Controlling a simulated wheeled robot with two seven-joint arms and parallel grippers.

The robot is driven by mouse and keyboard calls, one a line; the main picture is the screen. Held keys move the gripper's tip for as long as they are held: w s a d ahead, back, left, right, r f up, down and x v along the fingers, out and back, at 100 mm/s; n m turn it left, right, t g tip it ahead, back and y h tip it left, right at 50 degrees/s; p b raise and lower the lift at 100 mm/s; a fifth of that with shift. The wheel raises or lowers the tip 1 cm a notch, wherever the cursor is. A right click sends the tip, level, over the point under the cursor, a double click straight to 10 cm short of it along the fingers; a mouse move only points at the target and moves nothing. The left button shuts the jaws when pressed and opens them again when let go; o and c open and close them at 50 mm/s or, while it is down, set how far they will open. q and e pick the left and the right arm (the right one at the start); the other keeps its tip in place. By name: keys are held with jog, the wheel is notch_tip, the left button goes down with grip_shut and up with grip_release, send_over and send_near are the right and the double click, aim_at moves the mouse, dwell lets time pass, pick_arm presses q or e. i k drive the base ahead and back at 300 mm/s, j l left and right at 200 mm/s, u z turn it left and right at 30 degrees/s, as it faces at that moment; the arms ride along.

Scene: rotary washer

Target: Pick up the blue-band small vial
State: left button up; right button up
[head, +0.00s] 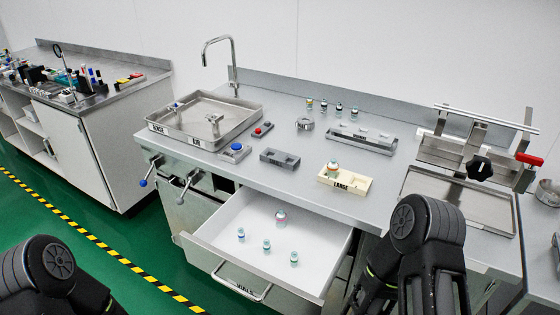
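An open white drawer (205,238) labelled VIALS holds several vials. Three small vials stand upright in it: a left one (241,234), a middle one (266,245) and a right one (294,258). They have bluish-teal bands, but the exact band colours are too small to tell. A larger vial (280,216) with a reddish band stands behind them. More small dark-topped vials (339,109) stand in a row at the back of the counter. Only dark links of my arms show at the lower left and lower right; neither gripper's fingertips can be seen.
A cream holder (358,184) marked LARGE carries a large vial (333,169). A grey block (279,157), a blue-button box (235,152), a metal rack (361,142), a sink tray (240,125) and a red-handled press (528,159) share the counter. The drawer's front floor has free room.

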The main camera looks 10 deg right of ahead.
aim_at(240, 234)
jog(key=l+z, duration=0.15)
jog(key=z, duration=0.25)
jog(key=l+z, duration=0.1)
jog(key=z, duration=0.35)
jog(key=i+l+z, duration=0.1)
jog(key=z, duration=0.7)
jog(key=i+l+z, duration=0.1)
jog(key=z, duration=0.35)
jog(key=i+u, duration=0.25)
jog(key=u, duration=0.25)
jog(key=i+l+u, duration=0.1)
jog(key=u, duration=0.25)
jog(key=i+l+u, duration=0.1)
jog(key=u, duration=0.3)
jog(key=k+l, duration=0.2)
jog(key=i+j, duration=0.15)
jog(key=j, duration=0.15)
jog(key=i+j+u, duration=0.1)
jog(key=i+j, duration=0.1)
jog(key=j, duration=0.05)
